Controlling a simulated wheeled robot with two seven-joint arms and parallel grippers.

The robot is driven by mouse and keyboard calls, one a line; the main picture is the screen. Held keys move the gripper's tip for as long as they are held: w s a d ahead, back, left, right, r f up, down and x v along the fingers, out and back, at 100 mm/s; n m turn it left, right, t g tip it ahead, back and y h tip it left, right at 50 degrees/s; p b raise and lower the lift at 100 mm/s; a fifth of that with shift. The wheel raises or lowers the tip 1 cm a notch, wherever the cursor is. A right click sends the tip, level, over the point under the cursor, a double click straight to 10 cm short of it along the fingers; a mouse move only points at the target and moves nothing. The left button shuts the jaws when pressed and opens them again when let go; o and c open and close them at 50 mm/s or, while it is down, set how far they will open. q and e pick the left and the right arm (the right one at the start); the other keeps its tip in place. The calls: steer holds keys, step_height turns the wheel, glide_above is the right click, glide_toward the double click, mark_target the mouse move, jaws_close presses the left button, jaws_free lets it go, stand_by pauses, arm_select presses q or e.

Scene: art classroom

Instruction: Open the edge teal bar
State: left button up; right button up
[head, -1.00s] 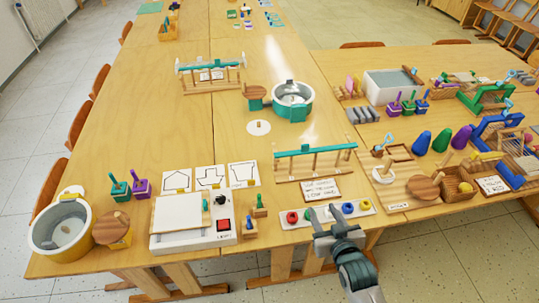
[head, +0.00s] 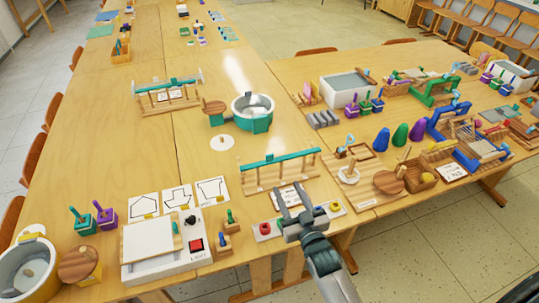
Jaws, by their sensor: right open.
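A wooden rack with a teal bar (head: 278,157) along its top stands near the front edge of the table. The bar lies across several wooden posts. My right gripper (head: 292,189) is in front of this rack, with its fingers apart and pointing toward it. Nothing shows between the fingers. They overlap a small lettered card (head: 287,199) in the picture and appear apart from the bar. A second, similar rack with a teal bar (head: 168,85) stands farther back on the left. My left gripper is not in view.
A white strip with coloured knobs (head: 333,208) lies beside my right gripper. A white box with a red button (head: 196,245) stands to the left. A wooden board with a peg (head: 348,173) is to the right.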

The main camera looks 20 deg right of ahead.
mark_target(270, 156)
steer(key=w+p, duration=0.1)
steer(key=w, duration=0.4)
steer(key=w+p, duration=0.1)
steer(key=w, duration=0.5)
steer(key=w+p, duration=0.1)
steer(key=w, duration=0.5)
steer(key=shift+w+a+p, duration=0.15)
steer(key=shift+a+p, duration=0.15)
steer(key=shift+p, duration=0.1)
jaws_close()
